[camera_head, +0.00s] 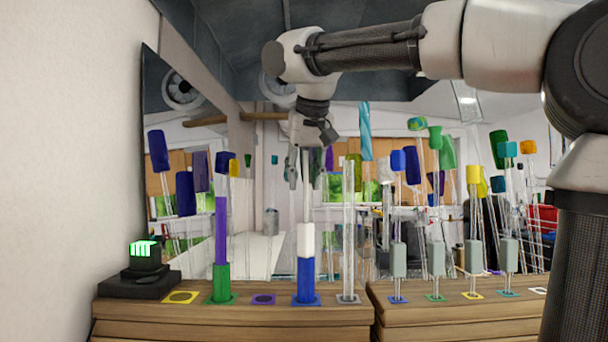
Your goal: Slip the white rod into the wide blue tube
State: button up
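The white rod (305,240) stands upright, with a thick white lower part and a thin pale stem running up toward my gripper. Its white part meets the top of the wide blue tube (305,280). How far it reaches inside is hidden. The blue tube stands on a blue square base on the wooden bench. My gripper (306,165) points down at the top of the stem, with its fingers around that end. Whether the fingers touch the stem is too small to tell.
Left of the blue tube, a purple rod (221,230) stands in a green tube (221,284). A clear tube (348,240) stands close on the right. Several grey-sleeved glass stands are farther right. A black device (142,268) with a green display sits by the left wall.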

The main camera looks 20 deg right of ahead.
jog(key=shift+r, duration=0.1)
jog(key=v, duration=1.1)
jog(key=shift+s+r, duration=0.25)
jog(key=shift+r, duration=0.1)
dwell(0.4)
